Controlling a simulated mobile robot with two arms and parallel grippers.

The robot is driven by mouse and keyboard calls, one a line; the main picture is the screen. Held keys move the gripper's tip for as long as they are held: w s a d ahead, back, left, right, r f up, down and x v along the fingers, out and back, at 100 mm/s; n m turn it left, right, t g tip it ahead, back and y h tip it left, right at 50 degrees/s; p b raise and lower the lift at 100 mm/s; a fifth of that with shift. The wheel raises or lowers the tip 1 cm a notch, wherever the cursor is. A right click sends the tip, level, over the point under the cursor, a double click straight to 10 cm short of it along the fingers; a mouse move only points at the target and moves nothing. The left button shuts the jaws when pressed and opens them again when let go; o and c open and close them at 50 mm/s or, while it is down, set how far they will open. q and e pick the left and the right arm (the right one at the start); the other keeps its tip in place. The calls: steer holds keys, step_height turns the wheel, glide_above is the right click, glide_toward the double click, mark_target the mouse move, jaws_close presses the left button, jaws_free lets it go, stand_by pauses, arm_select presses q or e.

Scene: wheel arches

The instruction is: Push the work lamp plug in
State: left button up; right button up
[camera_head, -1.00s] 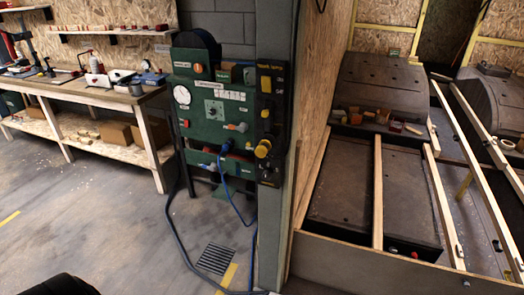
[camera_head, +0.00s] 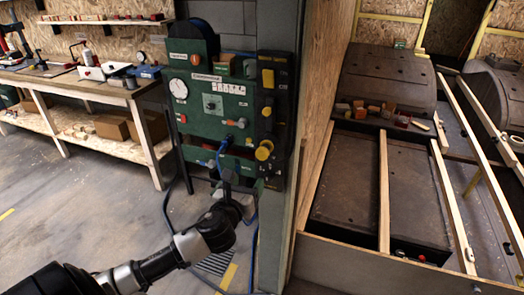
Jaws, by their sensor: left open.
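The black work lamp panel (camera_head: 283,116) is fixed upright at the right edge of the green panel, with a yellow switch at its top. A yellow plug-like piece (camera_head: 264,150) sits low on it; how deep it sits cannot be told. A blue plug (camera_head: 228,140) with a blue cable is at the front of the green panel (camera_head: 208,127), left of the yellow piece. My left gripper (camera_head: 231,178) is open, just below the green panel and lower left of the yellow piece, apart from it. It hides part of the blue cable. My right gripper is out of view.
A workbench (camera_head: 90,84) with tools stands at the left. A grey post and wooden wall (camera_head: 318,110) stand right of the panel. Dark boxes with timber rails (camera_head: 384,190) lie beyond it. A floor grate (camera_head: 216,264) and cables lie below. The left floor is clear.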

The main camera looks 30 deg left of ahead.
mark_target(261, 156)
arm_select(q)
steer(key=shift+m+t, duration=0.4)
steer(key=shift+m, duration=0.2)
steer(key=w+r, duration=0.1)
steer(key=w, duration=0.2)
steer(key=w+a+r+p, duration=0.1)
steer(key=w, duration=0.3)
steer(key=w+a+p, duration=0.1)
steer(key=w, duration=0.2)
steer(key=shift+w+r, duration=0.15)
steer(key=shift+r, duration=0.25)
